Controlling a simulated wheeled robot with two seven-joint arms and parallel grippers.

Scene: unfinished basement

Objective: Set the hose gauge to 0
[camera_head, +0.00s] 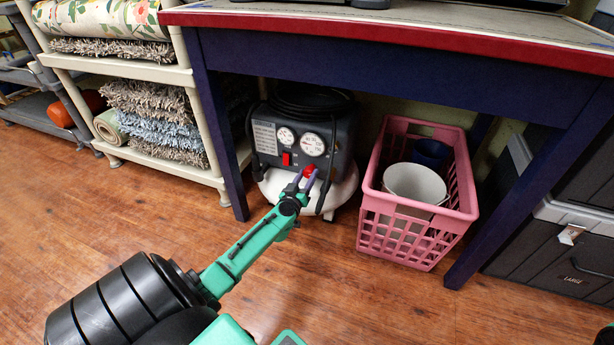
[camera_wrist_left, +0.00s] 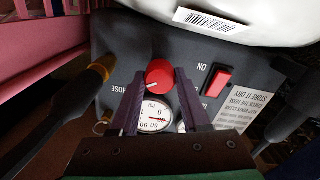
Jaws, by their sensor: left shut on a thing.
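The air compressor (camera_head: 338,166) stands under the table, with a dark panel and a white tank. The larger right-hand gauge, the hose gauge (camera_head: 313,144), is above a red knob (camera_head: 309,170). In the left wrist view the panel is upside down, with part of the word HOSE beside this knob (camera_wrist_left: 158,73). The hose gauge face (camera_wrist_left: 155,115) shows between my fingers with a red needle; its reading is too small to tell. My left gripper (camera_head: 304,179) is shut on the red knob, a finger on each side (camera_wrist_left: 159,76). My right gripper is not in view.
A second gauge (camera_head: 287,137) and a red switch (camera_head: 286,159) are on the panel's left. A pink crate (camera_head: 412,243) with a white bucket (camera_head: 414,184) stands close on the right. A blue table leg (camera_head: 217,130) and shelf (camera_head: 180,76) are on the left. The front floor has free room.

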